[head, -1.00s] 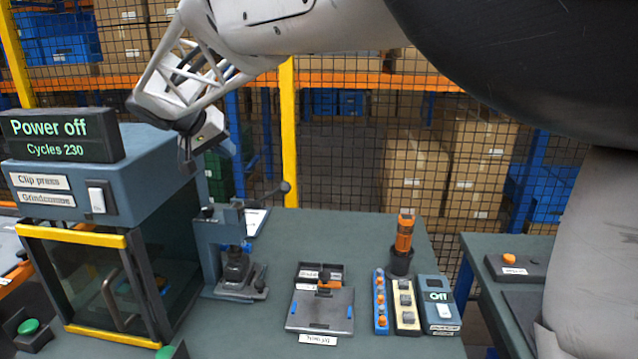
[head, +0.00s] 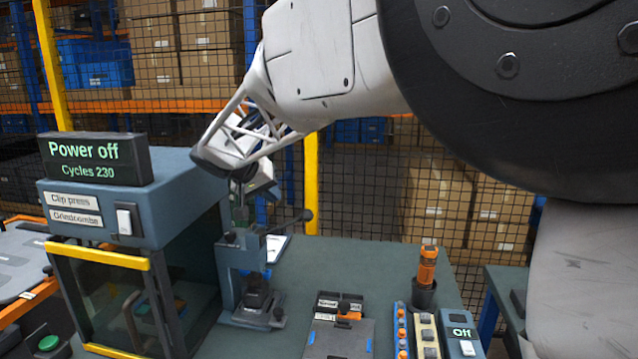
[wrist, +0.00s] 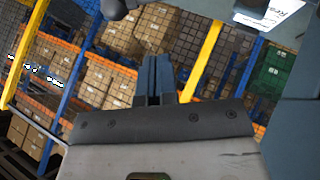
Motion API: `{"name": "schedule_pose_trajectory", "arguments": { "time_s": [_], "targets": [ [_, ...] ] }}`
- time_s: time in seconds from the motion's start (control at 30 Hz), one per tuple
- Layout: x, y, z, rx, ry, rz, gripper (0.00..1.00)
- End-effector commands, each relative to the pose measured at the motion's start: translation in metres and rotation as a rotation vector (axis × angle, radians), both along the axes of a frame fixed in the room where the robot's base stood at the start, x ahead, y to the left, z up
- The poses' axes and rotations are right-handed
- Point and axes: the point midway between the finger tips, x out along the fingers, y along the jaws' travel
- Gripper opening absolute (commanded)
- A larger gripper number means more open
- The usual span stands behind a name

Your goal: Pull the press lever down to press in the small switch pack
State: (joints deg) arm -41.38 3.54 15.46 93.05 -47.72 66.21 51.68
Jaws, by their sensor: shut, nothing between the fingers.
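The small lever press (head: 248,258) stands on the green bench, right of the glass-fronted clip press. Its lever (head: 287,222) slants up to the right and ends in a dark ball knob (head: 305,215). A dark ball at the top of the wrist view (wrist: 112,8) looks like that knob. A dark part, possibly the switch pack (head: 256,298), sits low in the press; its details are too small to tell. My gripper (head: 240,200) hangs just above the press top, left of the knob. In the wrist view my gripper (wrist: 155,75) is shut and empty, apart from the ball.
The clip press (head: 130,210) with its "Power off" display stands close on the left. A flat fixture (head: 340,338), button strips and an orange-handled tool (head: 427,268) in a cup are to the right. A mesh fence with a yellow post (head: 311,180) stands behind.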

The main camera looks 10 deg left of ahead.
Motion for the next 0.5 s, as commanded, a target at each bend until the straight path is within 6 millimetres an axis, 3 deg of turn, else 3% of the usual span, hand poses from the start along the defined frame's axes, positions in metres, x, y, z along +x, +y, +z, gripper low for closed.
{"name": "schedule_pose_trajectory", "arguments": {
  "time_s": [0.13,0.5],
  "targets": [
    [0.013,-0.010,-0.016,0.000,-0.001,-0.001,0.00],
    [0.005,-0.027,-0.046,0.000,-0.001,-0.001,0.00]
  ]
}}
